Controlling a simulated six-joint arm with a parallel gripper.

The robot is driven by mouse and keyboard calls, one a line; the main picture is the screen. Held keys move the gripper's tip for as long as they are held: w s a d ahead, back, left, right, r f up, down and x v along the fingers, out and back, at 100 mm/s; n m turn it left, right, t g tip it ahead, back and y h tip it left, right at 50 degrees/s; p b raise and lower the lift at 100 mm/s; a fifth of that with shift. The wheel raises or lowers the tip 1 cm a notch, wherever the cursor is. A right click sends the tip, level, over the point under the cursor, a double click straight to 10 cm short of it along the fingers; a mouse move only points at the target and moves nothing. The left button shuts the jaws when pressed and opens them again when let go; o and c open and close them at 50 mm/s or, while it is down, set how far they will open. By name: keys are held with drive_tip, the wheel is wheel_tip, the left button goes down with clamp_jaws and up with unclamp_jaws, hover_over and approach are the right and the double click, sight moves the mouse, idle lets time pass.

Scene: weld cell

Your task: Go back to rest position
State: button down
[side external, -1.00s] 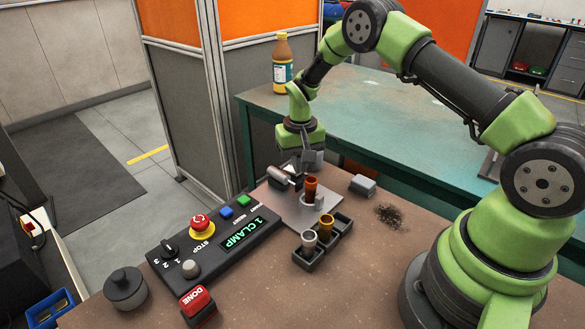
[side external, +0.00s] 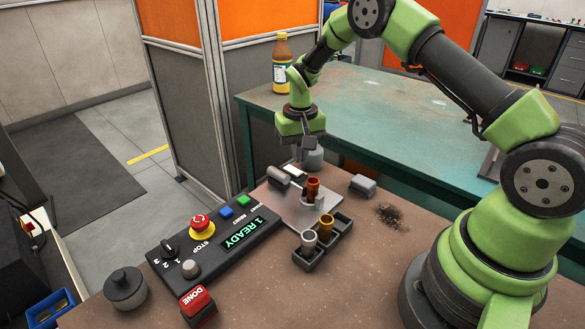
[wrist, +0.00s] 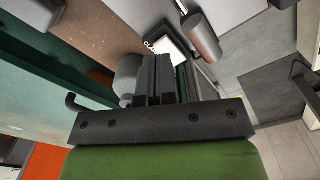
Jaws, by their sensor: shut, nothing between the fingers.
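My gripper (side external: 306,151) is shut and empty. It hangs above the far end of the workbench, over the clamp fixture, and points down. In the wrist view its fingers (wrist: 154,80) are pressed together beside a grey cylinder (wrist: 203,38) and a white label with dark lettering (wrist: 165,45). The fixture's metal plate (side external: 290,210) holds an upright copper-coloured tube (side external: 313,188). The grey cylinder (side external: 278,175) lies at the plate's far left. The control panel display (side external: 244,232) reads "1 READY".
A dark tray (side external: 341,228) holds a grey and a brass-coloured piece. A grey block (side external: 362,185) and dark debris (side external: 391,215) lie to the right. The red stop button (side external: 201,224) and red DONE button (side external: 197,301) are at the left. A bottle (side external: 282,64) stands on the green table (side external: 400,110).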

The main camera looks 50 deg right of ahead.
drive_tip(key=shift+r, duration=1.75)
drive_tip(key=shift+r, duration=0.25)
drive_tip(key=s+a+r+t, duration=0.2)
drive_tip(key=s+a+r, duration=0.15)
drive_tip(key=r, duration=0.45)
drive_tip(key=s+a+r+t, duration=0.15)
drive_tip(key=s+r, duration=0.25)
drive_tip(key=r, duration=0.5)
drive_tip(key=s+a+r+n+t+y, duration=0.1)
drive_tip(key=s+a+r+t, duration=0.1)
drive_tip(key=s, duration=0.6)
drive_tip(key=s+a+r+n+t+y, duration=0.1)
drive_tip(key=s+a, duration=0.2)
drive_tip(key=s, duration=0.5)
drive_tip(key=shift+s+a+r+t, duration=0.15)
drive_tip(key=shift+s+r+t, duration=0.2)
drive_tip(key=shift+s, duration=0.05)
drive_tip(key=shift+w, duration=0.1)
